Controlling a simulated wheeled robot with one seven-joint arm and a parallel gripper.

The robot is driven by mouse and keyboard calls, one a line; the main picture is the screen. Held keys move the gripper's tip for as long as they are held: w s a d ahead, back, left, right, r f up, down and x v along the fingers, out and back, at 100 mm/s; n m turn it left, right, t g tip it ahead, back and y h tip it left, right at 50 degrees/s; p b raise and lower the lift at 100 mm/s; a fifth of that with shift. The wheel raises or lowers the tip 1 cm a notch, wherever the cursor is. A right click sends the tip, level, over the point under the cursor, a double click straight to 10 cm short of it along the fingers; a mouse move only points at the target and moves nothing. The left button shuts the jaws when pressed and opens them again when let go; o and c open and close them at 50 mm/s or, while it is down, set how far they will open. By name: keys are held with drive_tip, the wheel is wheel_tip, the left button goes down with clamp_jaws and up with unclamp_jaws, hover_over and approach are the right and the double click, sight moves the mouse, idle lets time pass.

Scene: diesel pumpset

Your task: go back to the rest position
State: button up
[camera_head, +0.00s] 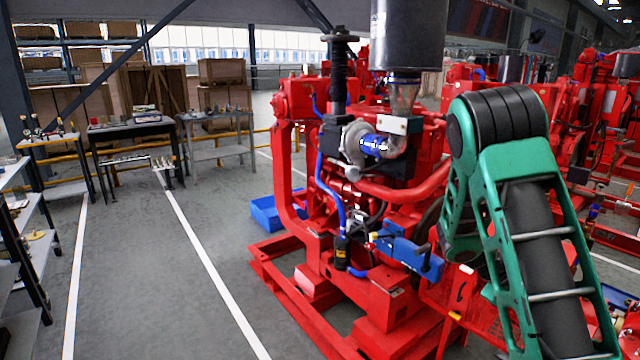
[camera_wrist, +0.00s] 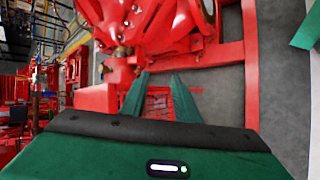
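My gripper (camera_wrist: 160,80) shows in the wrist view, with two green fingers apart and a gap between them. Nothing is visibly held in it. A red mesh surface (camera_wrist: 158,102) shows through the gap, apparently below the fingers. Red machine parts lie beyond and to the left of the fingertips. In the head view my green and black arm covers the right side. My gripper cannot be made out there, and part of the red diesel pumpset (camera_head: 375,305) is hidden behind the arm.
The pumpset's red base frame (camera_head: 290,295) stands close to my arm. A blue bin (camera_head: 266,214) sits on the floor behind it. Work tables (camera_head: 130,130) and shelves stand at the left. More red machines (camera_head: 590,100) stand at the right. The grey floor at left centre is clear.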

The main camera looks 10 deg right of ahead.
drive_tip(key=s+a+r+m+y, duration=0.3)
drive_tip(key=s+a+r, duration=0.1)
drive_tip(key=s+a, duration=0.3)
drive_tip(key=s+a+r+m+t+y, duration=0.1)
drive_tip(key=s+a+r+m+y, duration=0.2)
drive_tip(key=s, duration=0.8)
drive_tip(key=s+a+r+m+y, duration=0.2)
drive_tip(key=s+a+r+y, duration=0.1)
drive_tip(key=s+a+r, duration=0.4)
drive_tip(key=s+a, duration=0.1)
drive_tip(key=a, duration=0.2)
drive_tip(key=shift+s+a+r+m+t, duration=0.25)
drive_tip(key=shift+s+a+m+t, duration=0.05)
drive_tip(key=shift+s+m, duration=0.1)
drive_tip(key=shift+w, duration=0.1)
drive_tip(key=shift+w+f, duration=0.25)
drive_tip(key=shift+w, duration=0.25)
drive_tip(key=shift+o, duration=0.2)
